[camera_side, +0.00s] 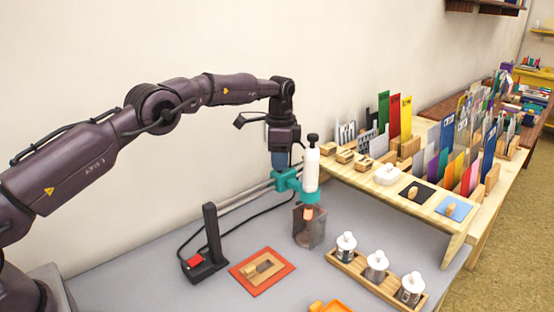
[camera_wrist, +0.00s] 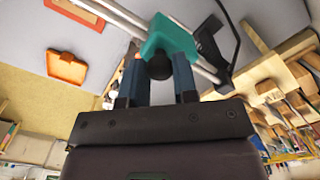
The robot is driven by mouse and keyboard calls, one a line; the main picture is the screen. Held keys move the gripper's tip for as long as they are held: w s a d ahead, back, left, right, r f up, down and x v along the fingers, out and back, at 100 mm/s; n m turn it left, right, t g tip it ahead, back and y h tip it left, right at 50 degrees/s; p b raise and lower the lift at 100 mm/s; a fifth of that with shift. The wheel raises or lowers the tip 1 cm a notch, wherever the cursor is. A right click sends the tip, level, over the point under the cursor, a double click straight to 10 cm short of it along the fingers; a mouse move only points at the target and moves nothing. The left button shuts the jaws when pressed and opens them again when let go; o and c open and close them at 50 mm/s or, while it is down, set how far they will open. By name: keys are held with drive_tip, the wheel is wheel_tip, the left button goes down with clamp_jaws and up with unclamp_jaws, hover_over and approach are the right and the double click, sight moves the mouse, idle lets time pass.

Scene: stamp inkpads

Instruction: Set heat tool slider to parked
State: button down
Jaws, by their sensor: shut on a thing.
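The heat tool slider is a teal carriage (camera_side: 288,180) on two metal rails (camera_side: 240,201), near their right end in the side view. A white heat tool (camera_side: 311,170) with a black top stands upright in its holder, above a smoky see-through cup (camera_side: 310,234). In the wrist view, the teal carriage (camera_wrist: 170,38) sits across the rails (camera_wrist: 118,12). My gripper (camera_side: 280,160) is at the carriage, just left of the white tool. In the wrist view, my gripper (camera_wrist: 158,68) is shut on the slider's round black knob (camera_wrist: 160,66), one finger on each side.
A black post with a red button (camera_side: 194,261) and an orange-framed pad (camera_side: 262,270) stand at the front. A wooden rack (camera_side: 370,285) holds white-capped bottles. A crowded wooden shelf (camera_side: 440,230) borders the right. Bare grey table lies between.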

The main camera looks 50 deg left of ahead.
drive_tip(key=shift+w+r, duration=0.1)
drive_tip(key=shift+w, duration=0.15)
drive_tip(key=c, duration=0.9)
unclamp_jaws()
wheel_tip(320, 180, up, 6)
drive_tip(key=shift+r, duration=0.15)
drive_tip(key=shift+s+r, duration=0.1)
drive_tip(key=shift+r, duration=0.45)
